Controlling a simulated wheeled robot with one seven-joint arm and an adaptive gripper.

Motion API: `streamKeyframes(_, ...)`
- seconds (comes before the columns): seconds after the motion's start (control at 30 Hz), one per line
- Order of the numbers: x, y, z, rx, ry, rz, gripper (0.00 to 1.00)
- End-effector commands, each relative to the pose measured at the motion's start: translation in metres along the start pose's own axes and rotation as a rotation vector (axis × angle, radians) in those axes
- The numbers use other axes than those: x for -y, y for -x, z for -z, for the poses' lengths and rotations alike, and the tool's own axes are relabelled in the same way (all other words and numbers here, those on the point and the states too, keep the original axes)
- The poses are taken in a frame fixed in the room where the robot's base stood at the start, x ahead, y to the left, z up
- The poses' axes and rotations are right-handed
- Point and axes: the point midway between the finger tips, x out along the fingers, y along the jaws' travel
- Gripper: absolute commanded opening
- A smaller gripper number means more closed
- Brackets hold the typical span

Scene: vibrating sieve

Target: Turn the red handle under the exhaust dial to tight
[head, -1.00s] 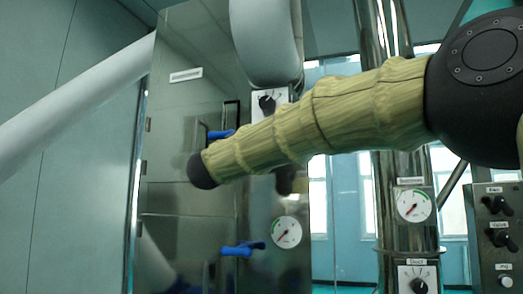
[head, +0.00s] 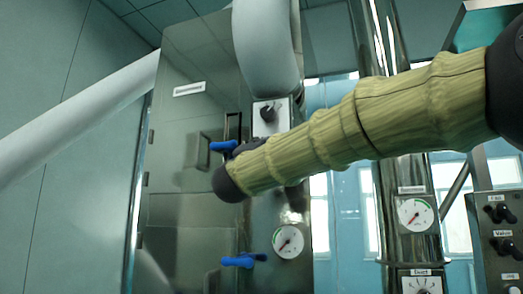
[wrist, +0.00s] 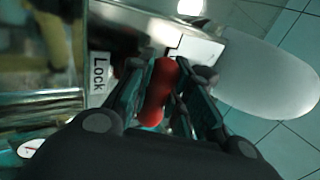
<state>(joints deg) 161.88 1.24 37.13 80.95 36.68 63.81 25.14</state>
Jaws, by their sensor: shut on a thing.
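The red handle (wrist: 158,92) shows in the wrist view between the two fingers of my gripper (wrist: 162,95), which is shut on it. A white label reading "Lock" (wrist: 98,74) is beside it. A white plate (wrist: 196,48) shows just beyond the handle. In the head view my sleeved arm crosses the metal cabinet, and neither the red handle nor my fingertips can be made out. A white dial plate with a black knob (head: 269,116) sits above the arm on the cabinet. I cannot read a tight mark.
The cabinet (head: 190,130) has blue handles (head: 238,261) and a round gauge (head: 288,242). A large pale duct (head: 266,45) is above the dial. Another gauge (head: 416,214) is on the metal column to the right, near a switch panel (head: 502,240).

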Motion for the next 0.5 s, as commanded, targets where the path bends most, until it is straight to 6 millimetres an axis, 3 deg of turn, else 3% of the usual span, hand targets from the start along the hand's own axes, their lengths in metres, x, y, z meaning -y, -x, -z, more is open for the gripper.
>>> streamKeyframes(0.27, -0.002, 0.0009, -0.001, 0.002, 0.003, -0.002, 0.0)
streamKeyframes(0.3, -0.002, 0.0009, -0.001, 0.002, 0.002, -0.002, 0.21)
streamKeyframes(0.4, -0.0019, 0.0008, -0.001, 0.002, 0.002, -0.002, 0.39)
streamKeyframes(0.5, -0.0014, 0.0006, -0.0008, 0.001, 0.002, -0.001, 0.42)
